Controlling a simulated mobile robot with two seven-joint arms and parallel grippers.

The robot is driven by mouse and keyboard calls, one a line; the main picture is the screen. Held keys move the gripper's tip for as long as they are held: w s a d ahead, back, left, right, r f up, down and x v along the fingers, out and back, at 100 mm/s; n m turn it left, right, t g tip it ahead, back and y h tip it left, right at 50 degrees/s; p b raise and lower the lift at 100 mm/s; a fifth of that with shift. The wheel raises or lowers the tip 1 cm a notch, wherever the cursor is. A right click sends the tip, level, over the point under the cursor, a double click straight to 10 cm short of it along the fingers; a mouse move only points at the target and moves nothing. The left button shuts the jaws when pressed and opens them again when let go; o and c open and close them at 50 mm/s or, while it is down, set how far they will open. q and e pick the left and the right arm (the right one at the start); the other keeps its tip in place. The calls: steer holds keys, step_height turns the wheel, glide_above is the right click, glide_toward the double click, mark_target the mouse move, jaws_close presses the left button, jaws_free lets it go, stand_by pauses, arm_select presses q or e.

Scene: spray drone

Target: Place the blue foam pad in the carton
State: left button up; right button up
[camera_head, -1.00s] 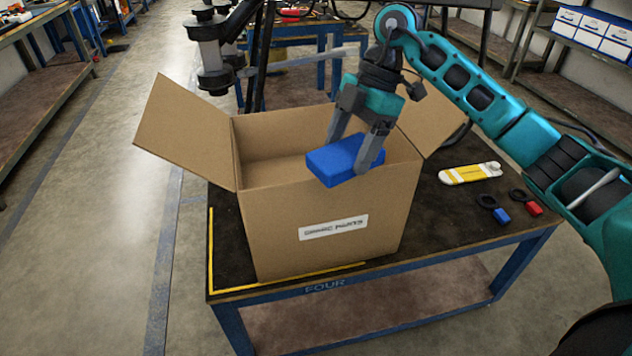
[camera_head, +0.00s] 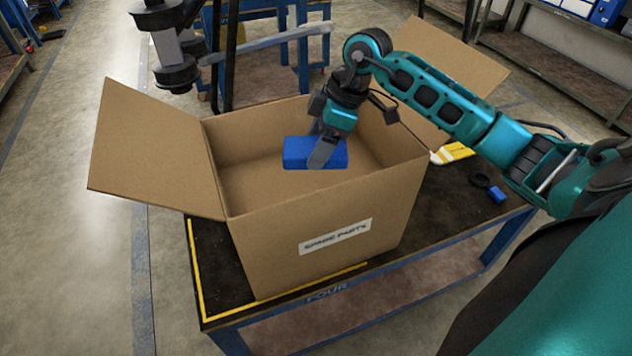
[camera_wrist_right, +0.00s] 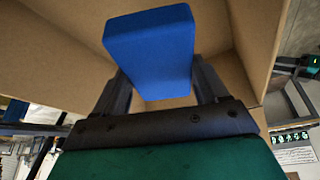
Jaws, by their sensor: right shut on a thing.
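The blue foam pad (camera_head: 298,153) is in my right gripper (camera_head: 322,150), which is shut on it. In the head view the pad shows within the open top of the carton (camera_head: 325,245), with the carton's inner walls around it. In the right wrist view the pad (camera_wrist_right: 150,50) sits between the two fingers of the right gripper (camera_wrist_right: 155,85), with brown cardboard behind it. The head view does not show clearly how far the pad is above the carton's floor. My left gripper is not in view.
The carton stands on a dark-topped table (camera_head: 440,225) with blue legs and yellow edge marking. Its flaps stick out left (camera_head: 160,160) and right (camera_head: 455,65). A yellow and white item (camera_head: 452,153) and a small blue item (camera_head: 497,194) lie right of it.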

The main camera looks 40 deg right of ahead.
mark_target(341, 146)
step_height(341, 146, down, 12)
steer(key=shift+r, duration=0.2)
steer(key=o, duration=1.1)
steer(key=shift+r, duration=0.15)
steer(key=v, duration=1.2)
steer(key=shift+w, duration=0.1)
